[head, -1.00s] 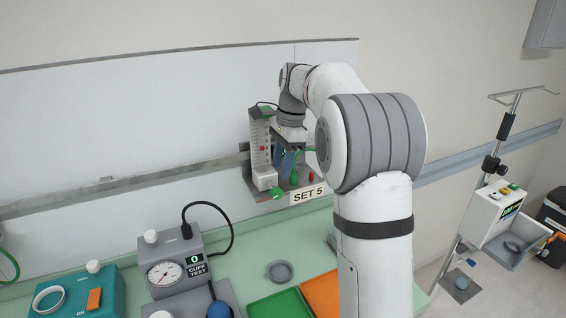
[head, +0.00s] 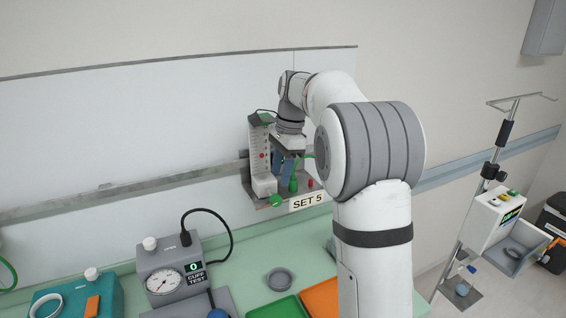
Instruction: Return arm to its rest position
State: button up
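My gripper (head: 284,165) points down in front of the wall-mounted flowmeter unit marked SET 5. Its blue-grey fingers are partly visible beside the white scale column (head: 261,155). I cannot make out the gap between the fingertips or whether they hold anything. The unit's shelf (head: 250,192) carries a green knob (head: 276,200), a green bottle-shaped fitting (head: 293,184) and a small red part (head: 310,183). My arm's upper links stand in front of the right side of the unit.
A cuff tester (head: 170,270) with a dial and a teal device (head: 75,300) stand on the green counter below. A grey ring dish (head: 280,279), a green tray (head: 276,309) and an orange tray (head: 320,298) lie nearby. A pole with a pump (head: 497,215) stands at right.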

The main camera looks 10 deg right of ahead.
dwell(0.4)
jog(key=s+f+n+t+h, duration=0.1)
jog(key=s+f+n+t, duration=0.1)
jog(key=s+n, duration=0.6)
jog(key=s+a+f+n+t+h+b, duration=0.1)
jog(key=s+f+n, duration=0.4)
jog(key=s, duration=1.7)
jog(key=n, duration=0.2)
jog(key=shift+s+f+n+t, duration=0.15)
jog(key=shift+s+n+t, duration=0.15)
jog(key=shift+n+t, duration=0.1)
